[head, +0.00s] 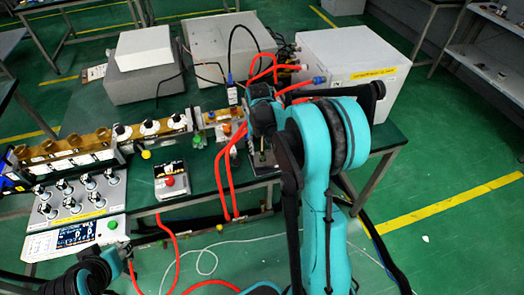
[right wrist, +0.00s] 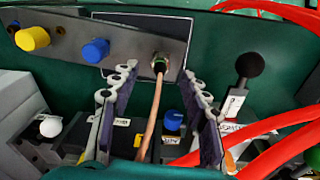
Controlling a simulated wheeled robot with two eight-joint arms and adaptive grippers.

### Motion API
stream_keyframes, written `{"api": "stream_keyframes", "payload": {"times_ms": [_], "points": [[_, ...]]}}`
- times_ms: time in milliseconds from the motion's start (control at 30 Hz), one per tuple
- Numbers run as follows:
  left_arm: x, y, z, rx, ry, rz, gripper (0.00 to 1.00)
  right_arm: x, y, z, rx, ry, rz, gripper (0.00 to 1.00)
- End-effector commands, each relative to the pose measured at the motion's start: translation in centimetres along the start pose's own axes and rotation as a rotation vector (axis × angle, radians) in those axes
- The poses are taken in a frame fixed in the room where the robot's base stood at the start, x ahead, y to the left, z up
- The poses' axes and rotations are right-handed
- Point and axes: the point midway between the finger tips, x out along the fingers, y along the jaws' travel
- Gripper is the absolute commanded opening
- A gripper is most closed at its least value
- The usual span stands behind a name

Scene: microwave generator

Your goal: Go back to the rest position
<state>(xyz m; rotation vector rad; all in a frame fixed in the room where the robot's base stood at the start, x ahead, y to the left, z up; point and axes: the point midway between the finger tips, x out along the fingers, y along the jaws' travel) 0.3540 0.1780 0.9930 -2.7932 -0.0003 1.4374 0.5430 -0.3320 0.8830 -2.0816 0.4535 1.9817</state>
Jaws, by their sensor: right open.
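My right gripper (head: 262,158) is over the right part of the green bench, beside the small connector panel, with my teal arm reaching in from the bottom. In the right wrist view the right gripper (right wrist: 160,78) has its two fingers apart. A copper-coloured cable (right wrist: 150,118) runs between the fingers to a round connector (right wrist: 160,64) on a grey panel. I cannot tell whether the fingers touch the cable, but a gap shows on both sides.
Red hoses (head: 222,180) hang beside the right gripper. A white box (head: 345,62) stands behind my right arm, and grey boxes (head: 148,50) stand at the back. A red-button box (head: 170,181) and a control panel (head: 75,240) are at the left. Green floor (head: 455,160) is free at the right.

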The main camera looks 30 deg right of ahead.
Motion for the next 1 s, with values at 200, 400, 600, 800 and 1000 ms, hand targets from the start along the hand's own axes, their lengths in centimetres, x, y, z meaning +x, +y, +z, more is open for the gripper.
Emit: {"api": "stream_keyframes", "payload": {"times_ms": [200,400,600,800,1000], "points": [[0.0,0.0,0.0,0.0,0.0,0.0,0.4,-5.0,0.0,0.0,0.0,0.0,0.0,0.46],[0.0,0.0,0.0,0.0,0.0,0.0,0.4,-8.2,0.0,0.0,0.0,0.0,0.0,0.46],[0.0,0.0,0.0,0.0,0.0,0.0,0.4,-9.4,0.0,0.0,0.0,0.0,0.0,0.46],[0.0,0.0,0.0,0.0,0.0,0.0,0.4,-9.9,-0.3,0.6,-0.011,0.015,-0.004,0.46],[0.0,0.0,0.0,0.0,0.0,0.0,0.4,-12.9,-2.4,5.3,-0.087,0.125,-0.033,0.46]]}}
